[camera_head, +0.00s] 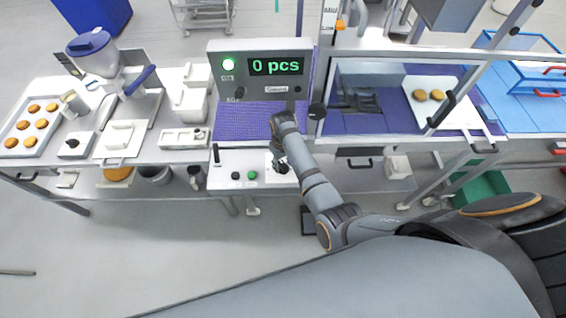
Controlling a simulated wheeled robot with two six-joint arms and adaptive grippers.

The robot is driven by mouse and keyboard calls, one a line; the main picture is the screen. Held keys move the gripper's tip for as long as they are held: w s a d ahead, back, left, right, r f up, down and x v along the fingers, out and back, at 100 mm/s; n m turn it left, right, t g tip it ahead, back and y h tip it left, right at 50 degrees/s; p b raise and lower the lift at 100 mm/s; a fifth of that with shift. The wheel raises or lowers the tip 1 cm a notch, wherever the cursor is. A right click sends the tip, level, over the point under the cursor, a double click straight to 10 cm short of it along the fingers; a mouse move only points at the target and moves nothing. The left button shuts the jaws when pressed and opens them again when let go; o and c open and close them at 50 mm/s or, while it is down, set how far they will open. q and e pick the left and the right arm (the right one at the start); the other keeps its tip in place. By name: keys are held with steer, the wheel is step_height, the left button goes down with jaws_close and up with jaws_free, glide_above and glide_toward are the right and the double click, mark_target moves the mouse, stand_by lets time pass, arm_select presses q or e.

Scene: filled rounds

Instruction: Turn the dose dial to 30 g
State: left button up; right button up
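A grey control panel (223,183) juts from the front of the bench. A white plate with a dark round knob (282,168) is at its right end and seems to be the dose dial; its markings are too small to read. My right gripper (279,161) points down right over this knob and partly covers it. I cannot tell whether its fingers touch the knob or whether they are open or shut. My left gripper is not in view.
A black knob (236,175), a green button (252,175) and an upright black lever (216,153) are on the panel's left. A display (276,66) above reads 0 pcs. A tray of buns (50,108) is far left; a clear guard frame (425,55) stands to the right.

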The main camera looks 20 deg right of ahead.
mark_target(283, 165)
step_height(283, 165, up, 8)
steer(key=shift+f, duration=0.25)
stand_by(0.5)
